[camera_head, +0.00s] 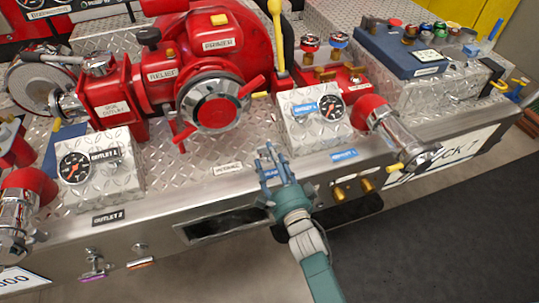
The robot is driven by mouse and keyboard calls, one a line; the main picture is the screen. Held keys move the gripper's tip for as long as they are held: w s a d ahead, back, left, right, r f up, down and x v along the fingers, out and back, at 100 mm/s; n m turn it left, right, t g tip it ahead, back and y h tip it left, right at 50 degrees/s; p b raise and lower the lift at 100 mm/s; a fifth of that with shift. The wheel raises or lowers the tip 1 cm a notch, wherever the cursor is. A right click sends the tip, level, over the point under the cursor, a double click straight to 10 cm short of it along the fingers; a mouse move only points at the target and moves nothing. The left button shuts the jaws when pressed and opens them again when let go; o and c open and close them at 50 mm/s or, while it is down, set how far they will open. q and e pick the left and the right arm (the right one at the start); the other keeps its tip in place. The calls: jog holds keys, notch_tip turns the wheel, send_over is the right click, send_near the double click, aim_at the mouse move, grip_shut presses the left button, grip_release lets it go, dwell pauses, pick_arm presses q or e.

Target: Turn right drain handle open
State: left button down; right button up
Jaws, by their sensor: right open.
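My right gripper (268,154) is open and empty, its blue-grey fingers pointing up the picture at the front edge of the bumper. Two brass-coloured fittings (367,184) stick out of the bumper's front face, to the right of my gripper and apart from it. Two small handles, one pink (93,268) and one orange (141,263), hang from the front face at the lower left. No drain handle can be told for sure; my gripper and arm hide part of the front edge. My left gripper is not in view.
A red pump with a chrome hub (217,103) and red levers stands on the diamond-plate bumper (200,165). Gauge boxes (100,172) (309,118) flank it. A chrome outlet (406,135) juts out at right. Dark floor (430,240) lies clear at the lower right.

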jog(key=shift+w+a, duration=0.25)
jog(key=shift+w, duration=0.45)
jog(key=c, duration=1.2)
jog(key=shift+o, duration=0.2)
jog(key=shift+w+d+r+n+g+y+p, duration=0.1)
jog(key=shift+d+n+g+y+p, duration=0.1)
jog(key=shift+n+y+p, duration=0.3)
jog(key=shift+d+r+n+g+y+p, duration=0.1)
jog(key=shift+n+g+y+p, duration=0.1)
jog(key=shift+y+p, duration=0.45)
jog(key=shift+w+d+f+n+g+y+p, duration=0.1)
jog(key=shift+w+d+n+g+y+p, duration=0.05)
jog(key=shift+n+g+y+p, duration=0.45)
jog(key=shift+d+f+n+g+y, duration=0.1)
jog(key=shift+f+n+g+y, duration=0.1)
jog(key=shift+n+g+y, duration=0.5)
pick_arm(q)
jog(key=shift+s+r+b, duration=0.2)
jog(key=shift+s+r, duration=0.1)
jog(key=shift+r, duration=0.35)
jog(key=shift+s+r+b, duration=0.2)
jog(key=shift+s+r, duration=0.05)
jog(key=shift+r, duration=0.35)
pick_arm(e)
jog(key=shift+w+n+g+y, duration=0.15)
jog(key=shift+n+g+y, duration=0.7)
jog(key=shift+y, duration=0.5)
